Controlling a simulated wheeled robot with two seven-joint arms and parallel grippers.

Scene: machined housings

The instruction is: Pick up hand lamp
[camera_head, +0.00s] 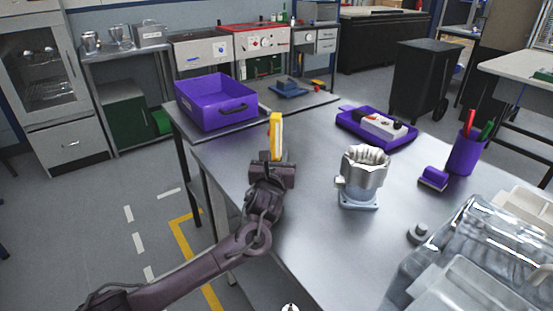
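The hand lamp appears to be the slim yellow object with a pale face (275,134), near the left edge of the metal table (310,233). My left gripper (272,158) is right at its lower end, which the gripper partly hides. The fingers are small and dark, so I cannot tell whether they are closed on it or only around it. I cannot tell whether the lamp touches the table.
A silver machined housing (361,178) stands right of my gripper. A purple bin (207,103) is behind left. A purple tray (352,124) holding a device, a purple pen cup (466,153) and clear containers (480,245) occupy the right side.

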